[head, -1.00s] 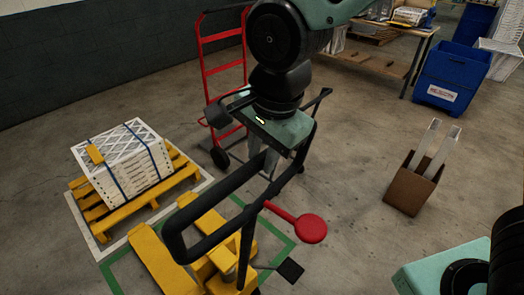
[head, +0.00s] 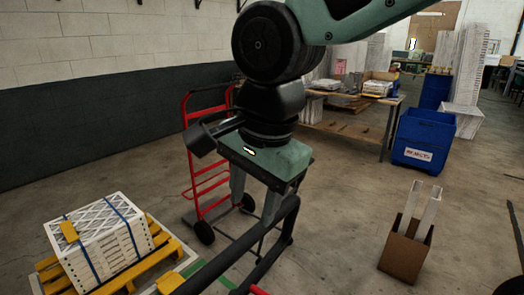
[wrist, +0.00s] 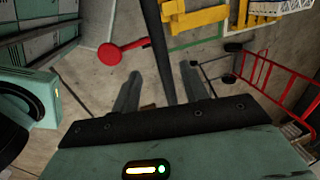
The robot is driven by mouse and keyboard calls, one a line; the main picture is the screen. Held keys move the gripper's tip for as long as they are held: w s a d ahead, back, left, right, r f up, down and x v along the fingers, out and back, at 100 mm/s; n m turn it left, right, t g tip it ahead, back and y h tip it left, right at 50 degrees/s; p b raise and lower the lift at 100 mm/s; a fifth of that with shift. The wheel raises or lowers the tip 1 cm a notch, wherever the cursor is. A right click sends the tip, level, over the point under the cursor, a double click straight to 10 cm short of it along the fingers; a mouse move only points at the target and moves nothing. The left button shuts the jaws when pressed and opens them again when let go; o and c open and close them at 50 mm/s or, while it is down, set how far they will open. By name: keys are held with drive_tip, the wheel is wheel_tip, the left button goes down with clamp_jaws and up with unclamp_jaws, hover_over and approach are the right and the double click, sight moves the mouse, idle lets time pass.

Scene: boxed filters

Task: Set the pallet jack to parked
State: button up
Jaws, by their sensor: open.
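The pallet jack shows in the head view mainly as its black handle (head: 262,262), cut off by the bottom edge, with a little yellow body (head: 168,283). In the wrist view its black bar (wrist: 158,45) runs between my fingers, and yellow parts (wrist: 195,18) lie at the top. A red round-ended lever (wrist: 110,54) sticks out left of the bar; only a red sliver (head: 258,290) shows in the head view. My gripper (head: 254,200) is open and points down at the handle. Its fingers (wrist: 160,90) stand either side of the bar; contact cannot be told.
A red hand truck (head: 208,150) stands behind my gripper. Strapped white filters (head: 100,245) sit on a yellow pallet (head: 125,278) at the left. A brown box (head: 403,252) with white pieces stands right, near a blue bin (head: 420,140) and a workbench (head: 345,125). Floor between is clear.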

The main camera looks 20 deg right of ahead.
wheel_tip(320, 180, up, 9)
drive_tip(key=s+d, duration=0.1)
drive_tip(key=shift+s+b, duration=0.25)
drive_tip(key=shift+b, duration=0.05)
drive_tip(key=shift+f, duration=0.1)
drive_tip(key=s+d+f+n+g, duration=0.1)
drive_tip(key=s+f+n, duration=0.3)
drive_tip(key=f+n, duration=0.5)
drive_tip(key=s+d+f+n, duration=0.2)
drive_tip(key=s+f+n, duration=0.3)
drive_tip(key=f+n, duration=0.5)
drive_tip(key=shift+s+d+f+g+h, duration=0.3)
drive_tip(key=shift+f+g, duration=0.1)
drive_tip(key=shift+f, duration=0.45)
